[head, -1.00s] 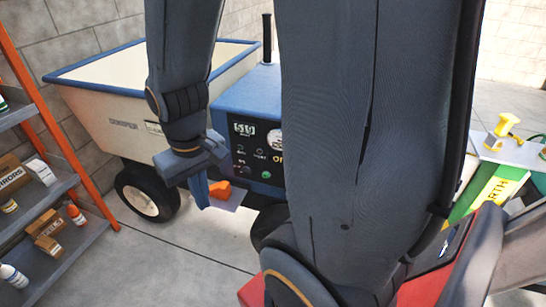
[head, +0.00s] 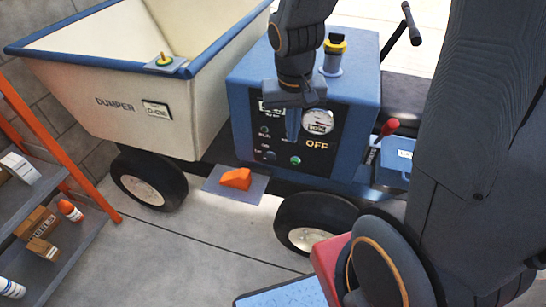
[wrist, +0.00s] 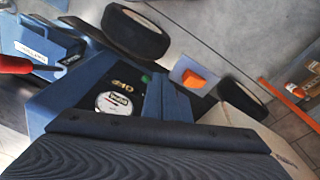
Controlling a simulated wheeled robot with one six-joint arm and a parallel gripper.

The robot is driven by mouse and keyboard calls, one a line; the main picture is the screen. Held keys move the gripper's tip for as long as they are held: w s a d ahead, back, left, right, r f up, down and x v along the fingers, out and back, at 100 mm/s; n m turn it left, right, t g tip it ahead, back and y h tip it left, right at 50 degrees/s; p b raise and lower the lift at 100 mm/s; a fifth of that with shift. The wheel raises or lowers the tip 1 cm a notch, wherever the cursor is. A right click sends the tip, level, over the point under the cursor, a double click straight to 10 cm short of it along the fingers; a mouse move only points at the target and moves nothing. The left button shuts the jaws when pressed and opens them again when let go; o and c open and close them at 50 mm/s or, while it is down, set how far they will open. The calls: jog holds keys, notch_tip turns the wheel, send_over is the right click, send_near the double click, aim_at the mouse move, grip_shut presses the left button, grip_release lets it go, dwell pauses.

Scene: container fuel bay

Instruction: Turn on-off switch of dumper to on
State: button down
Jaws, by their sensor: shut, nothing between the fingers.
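The dumper has a cream tub (head: 120,75) with a blue rim and a blue engine housing (head: 350,90). The housing's black control panel (head: 268,139) carries a round gauge (head: 318,121), the word OFF (head: 317,145) and a green button (head: 295,160). My gripper (head: 292,138) is shut and empty, pointing down in front of the panel between the display and the gauge. It covers part of the panel, and I cannot make out the on-off switch itself. In the wrist view my gripper's fingers (wrist: 166,96) appear beside the gauge (wrist: 117,103); contact cannot be told.
A red-handled lever (head: 389,127) and a blue box (head: 394,163) are right of the panel. An orange wedge (head: 236,179) lies on a grey plate below it. A shelf (head: 62,240) stands at left. A yellow-topped blue item (head: 333,52) sits on the housing.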

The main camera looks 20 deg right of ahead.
aim_at(273, 157)
jog(key=w+a+f+m+t+h+b, duration=0.1)
jog(key=w+f+m+b, duration=0.4)
jog(key=w+f+b, duration=0.75)
jog(key=w+x, duration=0.1)
jog(key=x, duration=0.4)
jog(key=w+x, duration=0.1)
jog(key=x, duration=0.4)
jog(key=w+a+x, duration=0.1)
jog(key=x, duration=0.4)
jog(key=shift+w+d+f, duration=0.15)
jog(key=shift+w, duration=0.05)
jog(key=shift+t, duration=0.3)
